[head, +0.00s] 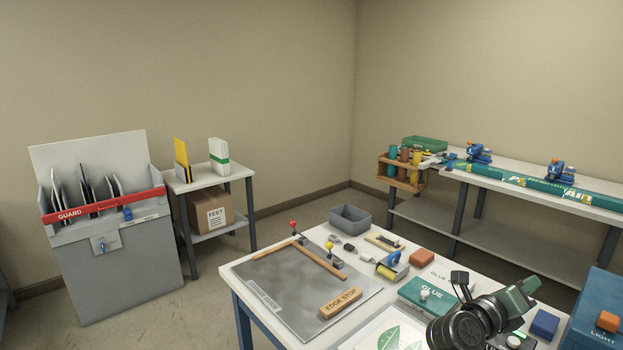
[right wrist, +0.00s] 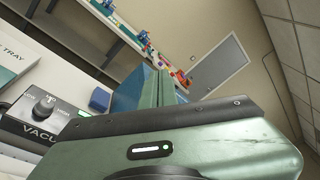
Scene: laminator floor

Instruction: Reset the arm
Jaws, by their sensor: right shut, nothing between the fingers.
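My right gripper (head: 527,287) is raised over the right part of the white worktable (head: 290,261). Its green jaws are shut and empty, and they also show pressed together in the right wrist view (right wrist: 164,86). The dark wrist behind them covers part of the table's near right side. No object touches the fingertips as far as I can see. My left gripper is not in view.
Near the right gripper are a green GLUE box (head: 425,294), a blue block (head: 544,324), a large blue LIGHT box (head: 596,318) and a vacuum unit (right wrist: 42,112). An EDGE STOP bar (head: 341,301) lies on the grey plate (head: 290,300). A guarded grey rack (head: 118,262) stands left.

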